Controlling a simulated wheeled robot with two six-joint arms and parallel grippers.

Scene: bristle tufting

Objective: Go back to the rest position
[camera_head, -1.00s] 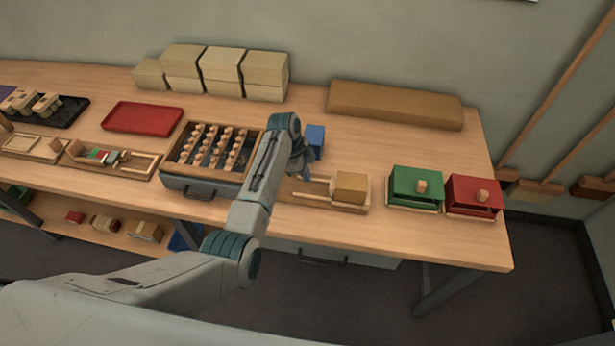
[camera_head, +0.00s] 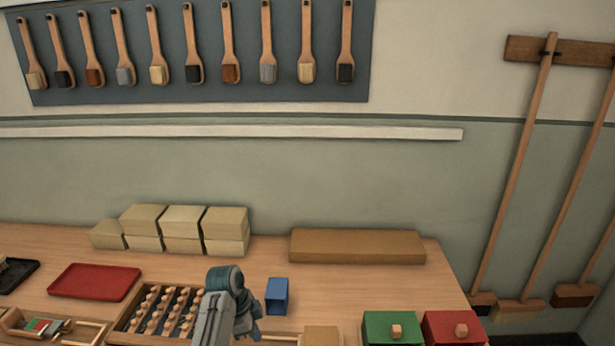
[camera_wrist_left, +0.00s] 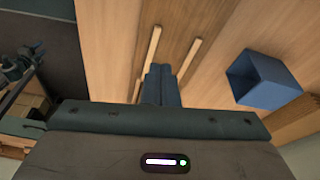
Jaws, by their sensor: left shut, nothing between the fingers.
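My left gripper (camera_head: 248,322) is low in the head view, pointing down over the bench between the peg tray and a blue open box. In the left wrist view its two fingers (camera_wrist_left: 161,84) are together with nothing between them. They hang over two pale wooden strips (camera_wrist_left: 188,60) on a brown board, apart from the blue box (camera_wrist_left: 262,82) at their right. The blue box also shows in the head view (camera_head: 277,296). My right gripper is not in view.
A tray of wooden pegs (camera_head: 158,312) is left of my arm, with a red tray (camera_head: 95,281) beyond. Green (camera_head: 392,328) and red (camera_head: 455,328) knobbed boxes stand at right. Stacked blocks (camera_head: 184,229) and a long brown block (camera_head: 357,246) line the wall. Brushes hang above.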

